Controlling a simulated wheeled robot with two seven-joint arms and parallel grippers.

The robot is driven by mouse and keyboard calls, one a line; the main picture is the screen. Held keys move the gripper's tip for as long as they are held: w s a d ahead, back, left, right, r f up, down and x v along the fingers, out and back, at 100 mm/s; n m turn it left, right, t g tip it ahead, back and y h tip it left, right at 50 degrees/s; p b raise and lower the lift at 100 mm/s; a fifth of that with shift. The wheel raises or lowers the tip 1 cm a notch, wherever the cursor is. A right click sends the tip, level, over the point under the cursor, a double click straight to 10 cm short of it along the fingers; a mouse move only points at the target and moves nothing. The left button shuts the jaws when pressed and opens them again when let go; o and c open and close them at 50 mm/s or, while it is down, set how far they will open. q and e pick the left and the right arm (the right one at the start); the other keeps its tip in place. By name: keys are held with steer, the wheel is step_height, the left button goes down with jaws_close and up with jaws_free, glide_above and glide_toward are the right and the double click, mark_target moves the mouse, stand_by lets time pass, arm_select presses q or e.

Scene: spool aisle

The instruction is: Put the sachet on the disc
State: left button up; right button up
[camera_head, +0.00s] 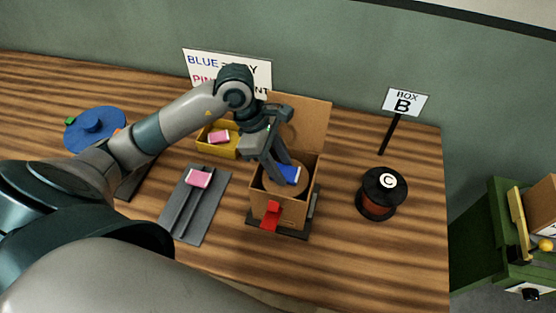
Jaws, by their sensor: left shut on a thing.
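My left gripper (284,178) reaches down into an open cardboard box (293,211) and is shut on a blue sachet (292,173). The sachet is at a round brown disc (272,178) inside the box; I cannot tell whether it touches the disc. The gripper hides part of both. A pink sachet (199,178) lies on a grey channelled tray (186,213), and another pink sachet (219,137) lies in a yellow bin (232,152). My right gripper is not in view.
A blue round piece (96,130) lies at far left. A partly hidden lettered sign (202,66) stands behind. A red tab (271,215) is on the box front.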

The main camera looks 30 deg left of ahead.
arm_select(q)
steer(key=shift+f, duration=0.1)
steer(key=shift+s+d, duration=0.15)
steer(key=o, duration=1)
steer(key=shift+r, duration=0.25)
steer(key=shift+a+r, duration=0.2)
steer(key=shift+b+v, duration=2.25)
steer(key=shift+v, duration=3.4)
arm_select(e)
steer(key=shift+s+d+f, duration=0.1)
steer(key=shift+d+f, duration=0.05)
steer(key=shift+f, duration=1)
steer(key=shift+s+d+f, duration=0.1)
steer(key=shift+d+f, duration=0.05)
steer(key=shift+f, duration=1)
